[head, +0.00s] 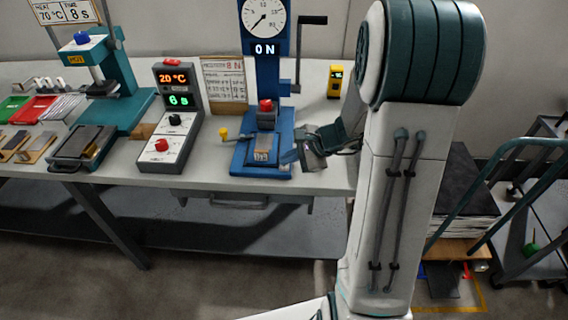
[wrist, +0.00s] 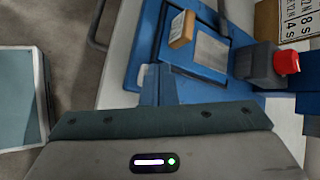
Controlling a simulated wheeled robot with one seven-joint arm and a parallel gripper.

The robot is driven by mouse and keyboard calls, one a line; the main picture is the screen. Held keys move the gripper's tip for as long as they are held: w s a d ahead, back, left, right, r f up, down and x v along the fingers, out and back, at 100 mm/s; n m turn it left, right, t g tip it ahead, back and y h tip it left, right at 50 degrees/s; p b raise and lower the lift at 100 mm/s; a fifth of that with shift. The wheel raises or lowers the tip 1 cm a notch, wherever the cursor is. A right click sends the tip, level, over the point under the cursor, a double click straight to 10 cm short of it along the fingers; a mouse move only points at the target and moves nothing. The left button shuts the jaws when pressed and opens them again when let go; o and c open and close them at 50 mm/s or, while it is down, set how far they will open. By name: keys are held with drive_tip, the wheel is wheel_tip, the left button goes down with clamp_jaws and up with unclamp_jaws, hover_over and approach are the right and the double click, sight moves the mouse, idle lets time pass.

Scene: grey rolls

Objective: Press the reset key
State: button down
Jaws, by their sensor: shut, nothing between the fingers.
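A blue press stand has a round dial (head: 263,17) and a display (head: 264,49) reading 0 N. A red cap (head: 265,105) sits on a block above its blue base (head: 280,171); it also shows at the right of the wrist view (wrist: 287,62). No label I can read marks a reset key. My gripper (head: 291,156) is shut and empty, just right of the base, low over the tabletop. In the wrist view, its closed fingers (wrist: 157,82) point toward the base, overlapping its near edge; I cannot tell whether they touch.
A crank handle (head: 312,20) juts right from the press. A small yellow device (head: 335,82) stands behind my gripper. The table's front edge (head: 215,183) is close.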

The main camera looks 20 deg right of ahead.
sight(288, 166)
drive_tip(key=shift+r+p, duration=0.6)
drive_tip(key=shift+r, duration=0.3)
wheel_tip(288, 166, up, 5)
drive_tip(key=p, duration=0.3)
drive_tip(key=shift+p, duration=0.35)
idle(0.5)
drive_tip(key=s+r+n+g+h, duration=0.1)
drive_tip(key=s+r+n+h, duration=0.1)
drive_tip(key=s+n, duration=0.3)
drive_tip(key=s+r+n+h, duration=0.3)
drive_tip(key=s+r+n, duration=0.1)
drive_tip(key=s, duration=0.4)
drive_tip(key=s+a+r+n+g+h, duration=0.1)
drive_tip(key=s+r+n+h, duration=0.1)
drive_tip(key=s+n, duration=0.5)
drive_tip(key=shift+r+g+p, duration=0.3)
drive_tip(key=shift+r+p, duration=0.15)
drive_tip(key=shift+r, duration=0.1)
